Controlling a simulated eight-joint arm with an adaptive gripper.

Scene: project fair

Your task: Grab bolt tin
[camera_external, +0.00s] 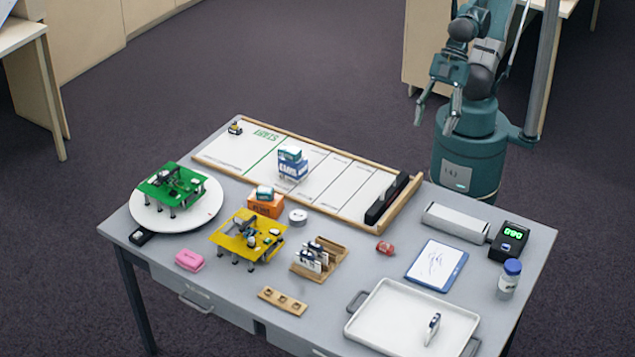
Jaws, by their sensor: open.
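My gripper (437,115) hangs open and empty at the top right, its two fingers spread and pointing down. It is beyond the table's far edge, near my base, and well apart from everything on the table. A small round grey-white tin (298,216) stands near the middle of the table, just right of an orange box (265,206). It looks most like the bolt tin, but its label is too small to read. Nothing touches it from above.
A wood-framed white board (235,152) lies behind the tin, with blue-white boxes (292,165) on it. A yellow stand (247,238), a wooden holder (325,262) and a red item (385,247) are nearby. A white tray (385,320) and blue-lidded bottle (508,280) stand at the right.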

